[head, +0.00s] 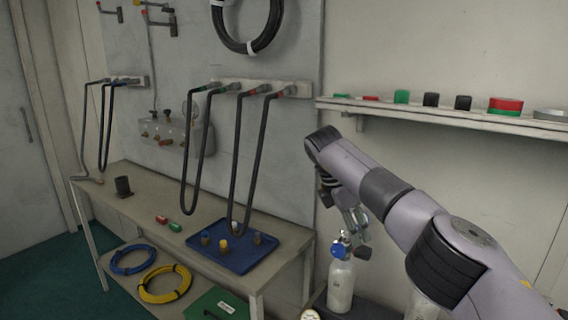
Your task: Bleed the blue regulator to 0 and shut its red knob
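The blue regulator (339,246) sits on top of a pale gas cylinder (341,285) standing to the right of the bench. A small dark knob-like part (362,253) sticks out at the regulator's right; I cannot tell whether it is the red knob. The pressure reading is too small to see. My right gripper (353,224) points down just above the regulator, close to it. Whether it touches, and how far its fingers are apart, I cannot tell. My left gripper is out of view.
A bench (130,207) on the left holds a blue tray (232,258) with small fittings and a dark cup (123,187). Dark hoses (234,180) hang from the wall panel. A shelf (440,115) with several coloured items runs behind my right arm. A second cylinder (424,304) is partly hidden.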

